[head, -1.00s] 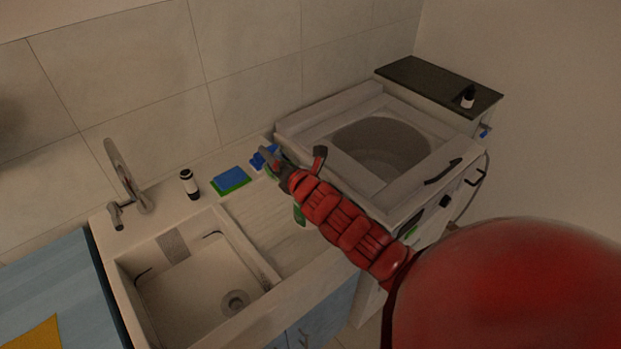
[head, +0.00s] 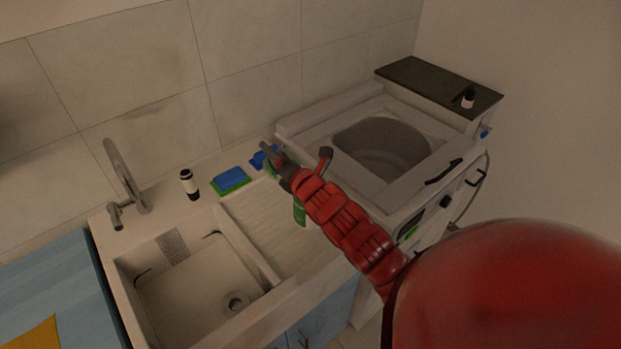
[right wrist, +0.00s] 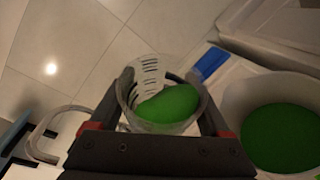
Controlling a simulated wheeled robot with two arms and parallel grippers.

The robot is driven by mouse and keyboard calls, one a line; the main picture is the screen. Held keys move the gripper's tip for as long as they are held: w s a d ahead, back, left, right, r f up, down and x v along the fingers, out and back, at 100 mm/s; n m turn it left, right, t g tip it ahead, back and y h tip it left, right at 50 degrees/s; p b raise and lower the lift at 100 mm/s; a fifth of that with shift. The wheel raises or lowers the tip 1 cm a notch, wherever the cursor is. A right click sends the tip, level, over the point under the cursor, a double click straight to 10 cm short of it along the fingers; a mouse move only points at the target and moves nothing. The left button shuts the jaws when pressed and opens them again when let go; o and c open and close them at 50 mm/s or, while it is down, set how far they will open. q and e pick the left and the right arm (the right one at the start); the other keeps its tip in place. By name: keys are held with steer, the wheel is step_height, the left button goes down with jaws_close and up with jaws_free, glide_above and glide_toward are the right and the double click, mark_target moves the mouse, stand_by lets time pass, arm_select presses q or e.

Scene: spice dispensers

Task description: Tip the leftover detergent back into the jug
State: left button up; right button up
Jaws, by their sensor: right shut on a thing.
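My right gripper (head: 296,160) is above the draining board, near the washer's left front corner. In the right wrist view its fingers (right wrist: 160,110) are shut on a clear measuring cup (right wrist: 140,75) with dark graduation marks. Bright green detergent (right wrist: 168,103) lies in the cup, gathered toward one side. A larger pale round container (right wrist: 250,92), possibly the jug, is right of the cup and holds green liquid (right wrist: 285,135). The cup is hard to make out in the head view. My left gripper is not in view.
The top-loading washer (head: 300,122) stands open at right. The sink (head: 195,290) is at left, with a faucet (head: 125,175). A dark bottle with a white band (head: 189,184) and a blue-and-green sponge (head: 230,179) stand behind the draining board.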

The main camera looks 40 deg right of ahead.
mark_target(288, 147)
steer(key=shift+r, duration=0.15)
steer(key=shift+f+m+t, duration=0.35)
steer(key=shift+m+t, duration=0.05)
steer(key=shift+m, duration=0.5)
stand_by(0.4)
steer(key=shift+s+d+r+m+t+p, duration=0.15)
steer(key=shift+r+m+t+p, duration=0.25)
steer(key=shift+m+p, duration=0.5)
stand_by(0.8)
steer(key=shift+s+d+r+m+t+b, duration=0.2)
steer(key=shift+d+m+b, duration=0.2)
steer(key=shift+b, duration=0.2)
steer(key=shift+s+d+r+m+t+b, duration=0.15)
steer(key=shift+d+m+b, duration=0.2)
steer(key=shift+b, duration=0.25)
stand_by(0.6)
steer(key=shift+s+d+r+m+t+h+b, duration=0.1)
steer(key=shift+d+r+m+t+h+b, duration=0.15)
steer(key=shift+m+b, duration=0.45)
steer(key=shift+s+d+r+m+t+h+b, duration=0.1)
steer(key=shift+d+r+m+t+b, duration=0.15)
steer(key=shift+m+b, duration=0.4)
stand_by(1.2)
